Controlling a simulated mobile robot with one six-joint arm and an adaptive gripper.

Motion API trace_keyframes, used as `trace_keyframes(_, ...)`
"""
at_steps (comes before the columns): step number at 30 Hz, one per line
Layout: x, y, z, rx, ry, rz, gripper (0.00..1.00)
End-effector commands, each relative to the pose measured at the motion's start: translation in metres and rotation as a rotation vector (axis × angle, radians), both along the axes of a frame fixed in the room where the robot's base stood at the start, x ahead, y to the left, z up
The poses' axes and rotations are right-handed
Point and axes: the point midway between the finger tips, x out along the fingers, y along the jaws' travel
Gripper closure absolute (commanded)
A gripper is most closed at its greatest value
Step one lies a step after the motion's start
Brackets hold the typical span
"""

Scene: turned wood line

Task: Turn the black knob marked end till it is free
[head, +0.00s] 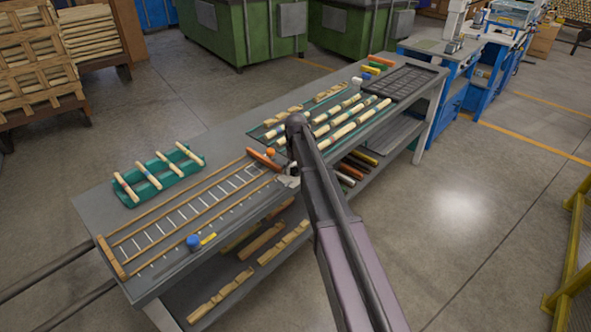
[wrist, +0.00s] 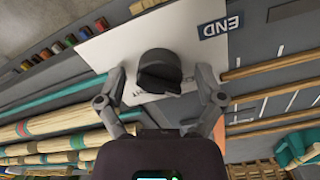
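The black knob (wrist: 158,72) is round with a raised grip bar across it. It sits on a white plate (wrist: 110,45) in the wrist view, and a dark label reading END (wrist: 219,27) is beside it. My gripper (wrist: 159,77) is open, with one finger on each side of the knob. Gaps show between the fingers and the knob; I cannot tell how far the tips are from the plate. In the head view my gripper (head: 290,178) is over the bench's front edge, and my arm hides the knob.
The bench (head: 85,207) carries a wooden-railed rack (head: 112,262), a blue knob (head: 193,242) and a green tray (head: 130,198) of turned pieces. The floor in front is clear.

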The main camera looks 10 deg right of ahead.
Motion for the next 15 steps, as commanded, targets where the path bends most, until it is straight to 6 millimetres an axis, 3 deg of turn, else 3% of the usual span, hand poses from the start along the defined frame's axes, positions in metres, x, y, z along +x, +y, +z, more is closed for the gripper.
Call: trace_keyframes(15, 0.0018, 0.0004, 0.0003, 0.000, -0.003, -0.015, 0.07)
